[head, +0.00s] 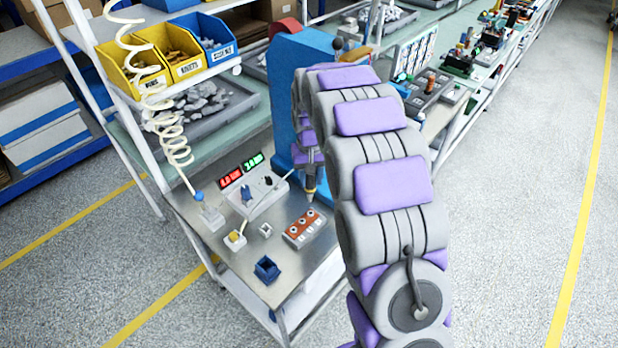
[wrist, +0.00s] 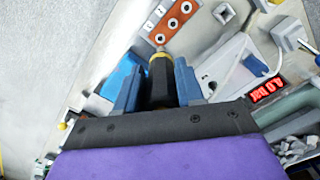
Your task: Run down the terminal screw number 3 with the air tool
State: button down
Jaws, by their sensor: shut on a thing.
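My gripper (head: 309,172) is shut on the air tool (head: 310,186), which has a dark body and a yellow collar. In the wrist view the blue fingers of my gripper (wrist: 160,88) clasp the tool (wrist: 160,68) from both sides, and its tip points toward the terminal block. The orange terminal block (head: 301,229) lies on the metal bench with several round screws in a row. In the wrist view the block (wrist: 172,21) has a white number strip; the tip is just off its near end, and I cannot tell whether it touches.
A blue column (head: 284,100) stands close behind my gripper. A cream coiled hose (head: 160,100) hangs to the left. A blue cup (head: 267,268) stands near the front edge of the bench (head: 222,253).

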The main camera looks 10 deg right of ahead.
aim_at(311, 193)
jog(key=shift+w, duration=0.15)
jog(key=shift+f+b, duration=1)
jog(key=shift+f, duration=2.1)
jog(key=shift+d+f+p, duration=0.1)
jog(key=shift+f+p, duration=0.25)
jog(key=shift+p, duration=0.05)
dwell(0.4)
jog(key=shift+r, duration=0.15)
dwell(0.5)
